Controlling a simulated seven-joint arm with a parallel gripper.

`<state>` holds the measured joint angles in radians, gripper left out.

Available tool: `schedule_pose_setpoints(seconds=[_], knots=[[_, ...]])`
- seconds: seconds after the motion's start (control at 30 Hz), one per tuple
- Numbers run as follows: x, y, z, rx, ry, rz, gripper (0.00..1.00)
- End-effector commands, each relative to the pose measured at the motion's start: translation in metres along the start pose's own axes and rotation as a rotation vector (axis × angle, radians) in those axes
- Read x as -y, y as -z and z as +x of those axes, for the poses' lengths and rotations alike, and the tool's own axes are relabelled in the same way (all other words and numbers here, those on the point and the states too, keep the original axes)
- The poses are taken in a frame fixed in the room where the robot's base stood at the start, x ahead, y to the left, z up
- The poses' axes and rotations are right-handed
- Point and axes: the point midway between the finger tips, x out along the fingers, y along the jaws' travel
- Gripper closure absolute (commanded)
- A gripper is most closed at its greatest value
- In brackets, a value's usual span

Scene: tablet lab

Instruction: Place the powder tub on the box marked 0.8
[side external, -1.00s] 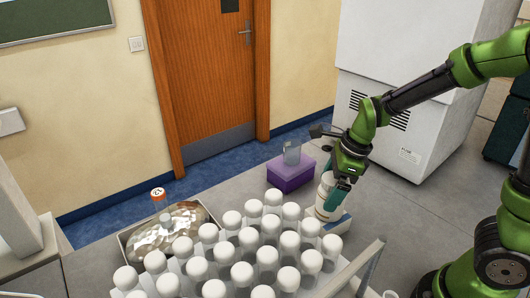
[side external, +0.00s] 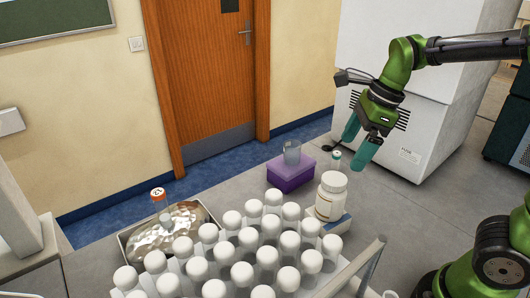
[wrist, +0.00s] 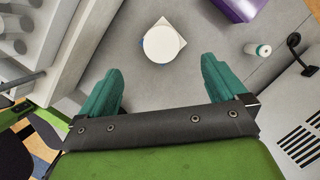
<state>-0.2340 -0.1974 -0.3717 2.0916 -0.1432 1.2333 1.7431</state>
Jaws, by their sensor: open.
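The white powder tub (side external: 331,196) stands upright on a low white and blue box (side external: 341,225) in the side view. In the wrist view the tub's round white lid (wrist: 160,45) covers most of the box, and a white corner of the box (wrist: 163,21) shows past it. No 0.8 mark can be read on the box. My gripper (side external: 357,143) is open and empty, above and to the right of the tub and clear of it. Its two teal fingers are spread apart in the wrist view (wrist: 161,75).
A purple box (side external: 290,174) with a clear beaker (side external: 292,152) stands behind the tub. A small teal-capped bottle (side external: 335,160) is near it. A rack of white-capped tubes (side external: 240,250) lies left of the tub. A tray (side external: 122,238) is farther left.

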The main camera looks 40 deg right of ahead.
Motion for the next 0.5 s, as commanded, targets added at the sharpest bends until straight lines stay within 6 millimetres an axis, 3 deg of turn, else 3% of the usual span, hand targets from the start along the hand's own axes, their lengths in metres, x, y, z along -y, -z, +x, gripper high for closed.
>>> schedule_pose_setpoints(seconds=[0.17, 0.5], knots=[[-0.02, 0.001, -0.011, 0.059, 0.063, -0.394, 0.02], [-0.07, 0.008, -0.024, -0.009, 0.351, -1.531, 0.02]])
